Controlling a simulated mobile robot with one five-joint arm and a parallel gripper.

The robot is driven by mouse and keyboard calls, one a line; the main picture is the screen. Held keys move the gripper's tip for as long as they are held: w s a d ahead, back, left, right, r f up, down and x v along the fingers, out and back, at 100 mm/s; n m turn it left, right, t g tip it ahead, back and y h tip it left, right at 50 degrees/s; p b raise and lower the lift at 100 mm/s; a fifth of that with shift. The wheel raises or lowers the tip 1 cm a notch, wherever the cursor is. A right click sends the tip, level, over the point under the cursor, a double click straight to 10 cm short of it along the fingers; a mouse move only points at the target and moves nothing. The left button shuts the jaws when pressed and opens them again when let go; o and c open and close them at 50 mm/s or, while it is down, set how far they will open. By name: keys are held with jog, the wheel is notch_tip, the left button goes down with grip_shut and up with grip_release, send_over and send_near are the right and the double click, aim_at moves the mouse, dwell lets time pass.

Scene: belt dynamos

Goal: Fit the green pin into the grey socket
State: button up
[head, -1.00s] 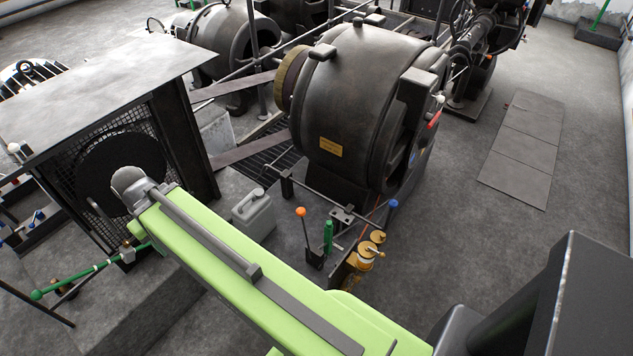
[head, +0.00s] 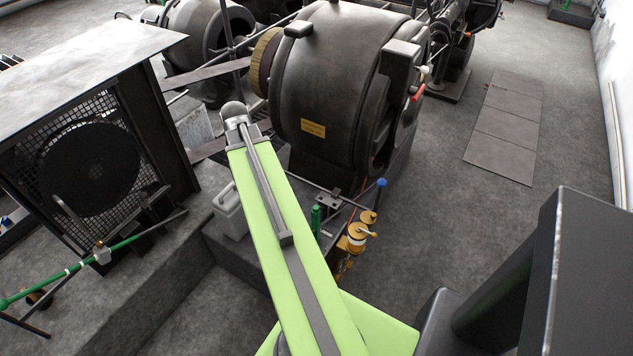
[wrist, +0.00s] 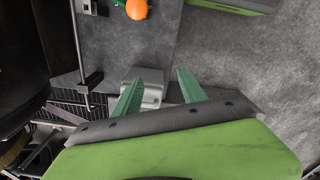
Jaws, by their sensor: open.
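A slim green upright piece (head: 315,221), which looks like the green pin, stands beside my arm in the head view, left of the brass fittings. Its lower part is partly hidden. I cannot pick out the grey socket with certainty in either view. My gripper (wrist: 160,74) shows in the wrist view as two green fingers spread apart with nothing between them. Its fingers point toward a light grey can (wrist: 151,86), seen below and beyond them. The green pin is not clear in the wrist view. In the head view my gripper is hidden.
An orange knob (wrist: 137,9) is at the top of the wrist view. Brass fittings (head: 359,233) and a blue knob (head: 381,183) stand near the big dark dynamo (head: 340,90). A mesh-sided cabinet (head: 85,165) is at left.

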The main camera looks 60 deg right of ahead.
aim_at(316, 207)
jog(key=s+d+f+n+b, duration=0.2)
jog(key=s+d+f+b, duration=0.15)
jog(key=s+d, duration=1.15)
jog(key=f+b, duration=0.5)
jog(key=f, duration=0.1)
jog(key=f+b, duration=0.6)
jog(key=w+f+b, duration=0.1)
jog(key=f+b, duration=0.5)
jog(key=shift+d+f, duration=0.2)
jog(key=shift+d, duration=0.2)
jog(key=shift+r, duration=0.1)
grip_shut()
jog(key=shift+r, duration=0.1)
notch_tip(316, 207, up, 4)
jog(key=p, duration=0.4)
jog(key=shift+r+p, duration=0.25)
jog(key=shift+p, duration=0.15)
